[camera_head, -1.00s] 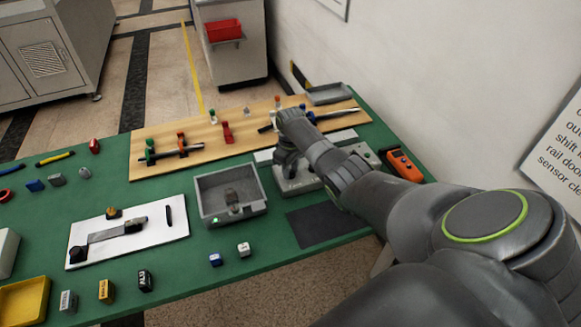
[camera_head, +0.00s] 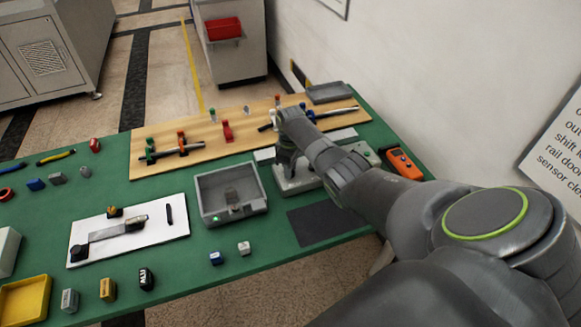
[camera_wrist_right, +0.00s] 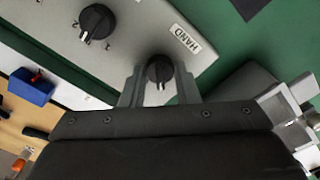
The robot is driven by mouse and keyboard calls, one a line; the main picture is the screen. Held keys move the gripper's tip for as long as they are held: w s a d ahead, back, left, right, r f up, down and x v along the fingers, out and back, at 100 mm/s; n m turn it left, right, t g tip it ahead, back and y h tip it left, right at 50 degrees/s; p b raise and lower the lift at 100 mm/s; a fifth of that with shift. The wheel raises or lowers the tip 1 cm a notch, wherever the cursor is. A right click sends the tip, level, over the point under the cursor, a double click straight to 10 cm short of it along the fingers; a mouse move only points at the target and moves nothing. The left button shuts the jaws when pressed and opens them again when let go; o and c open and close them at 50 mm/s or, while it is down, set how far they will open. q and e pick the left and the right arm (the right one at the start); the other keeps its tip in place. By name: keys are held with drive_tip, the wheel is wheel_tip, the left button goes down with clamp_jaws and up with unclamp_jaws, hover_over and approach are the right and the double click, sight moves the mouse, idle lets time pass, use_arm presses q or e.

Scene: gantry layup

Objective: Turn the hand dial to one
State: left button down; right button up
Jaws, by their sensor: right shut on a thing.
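The hand dial (camera_wrist_right: 160,70) is a black round knob with a white pointer mark, beside a label reading HAND (camera_wrist_right: 185,39) in the right wrist view. My right gripper (camera_wrist_right: 158,88) has its two fingers on either side of this knob and is shut on it. The dial sits on a grey control box (camera_head: 290,187), where my right gripper (camera_head: 285,160) points down from above in the head view. There the arm hides the dial. The dial's scale numbers are not readable. My left gripper is not in view.
A second black knob (camera_wrist_right: 97,21) is on the same panel. An orange handheld device (camera_head: 404,163) lies right of the box. A grey open bin (camera_head: 232,220) stands left of it, and a dark mat (camera_head: 318,225) lies in front.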

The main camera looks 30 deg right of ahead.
drive_tip(key=o, duration=1)
drive_tip(key=shift+r, duration=0.1)
wheel_tip(320, 180, up, 17)
drive_tip(key=shift+r+b, duration=0.15)
drive_tip(key=shift+b, duration=0.5)
